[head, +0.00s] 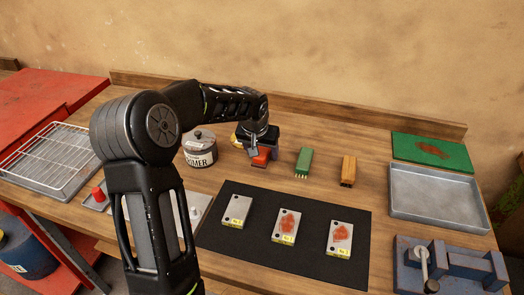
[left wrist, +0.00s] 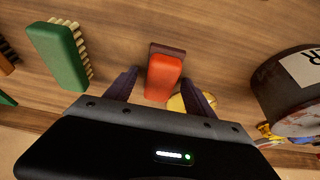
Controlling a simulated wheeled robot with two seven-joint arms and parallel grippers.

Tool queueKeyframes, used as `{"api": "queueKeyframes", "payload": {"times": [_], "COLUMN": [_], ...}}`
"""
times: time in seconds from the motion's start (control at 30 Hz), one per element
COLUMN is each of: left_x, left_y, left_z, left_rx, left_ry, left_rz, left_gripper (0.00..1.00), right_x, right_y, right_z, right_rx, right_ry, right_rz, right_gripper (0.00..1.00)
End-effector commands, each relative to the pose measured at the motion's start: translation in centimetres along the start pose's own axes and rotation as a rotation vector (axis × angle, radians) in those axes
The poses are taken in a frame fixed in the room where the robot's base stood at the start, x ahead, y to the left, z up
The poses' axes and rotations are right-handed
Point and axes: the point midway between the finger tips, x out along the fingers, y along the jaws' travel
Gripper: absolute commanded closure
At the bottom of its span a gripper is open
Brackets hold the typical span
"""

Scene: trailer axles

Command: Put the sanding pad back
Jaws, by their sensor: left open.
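The sanding pad, a red block with a dark brown underside (head: 261,157), rests on the wooden bench behind the black mat. It also shows in the left wrist view (left wrist: 164,78). My left gripper (head: 258,146) is over the pad, pointing down. In the left wrist view its two dark fingers (left wrist: 160,92) are apart, one on each side of the red block. I see gaps, so it is not clamped. How far the fingertips are above the bench is hard to tell. My right gripper is out of view.
A primer can (head: 200,150) and a yellow item (left wrist: 178,104) stand close by. A green brush (head: 304,162) and an orange brush (head: 348,171) lie to the right. Three metal plates are on the black mat (head: 262,256). A grey tray (head: 435,208) and a blue vise (head: 470,268) are at right.

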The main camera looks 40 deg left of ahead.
Motion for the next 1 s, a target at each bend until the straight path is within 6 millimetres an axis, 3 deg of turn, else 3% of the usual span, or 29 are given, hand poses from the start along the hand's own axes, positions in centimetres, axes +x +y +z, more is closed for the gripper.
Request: {"api": "queueKeyframes", "payload": {"times": [0.37, 0.8, 1.0], "left_x": [-1.5, -10.0, -12.1], "left_y": [0.0, 0.0, 0.0], "left_z": [-0.2, -0.2, -0.1], "left_rx": [0.0, 0.0, 0.0], "left_ry": [0.002, 0.003, 0.001], "left_rz": [0.0, 0.0, 0.0], "left_gripper": [0.37, 0.37, 0.37], "right_x": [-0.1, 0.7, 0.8], "right_y": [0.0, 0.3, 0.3], "right_z": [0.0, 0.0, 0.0], "right_rx": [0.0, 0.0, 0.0], "right_ry": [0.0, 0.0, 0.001], "right_rz": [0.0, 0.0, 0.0], "right_gripper": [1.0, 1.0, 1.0]}}
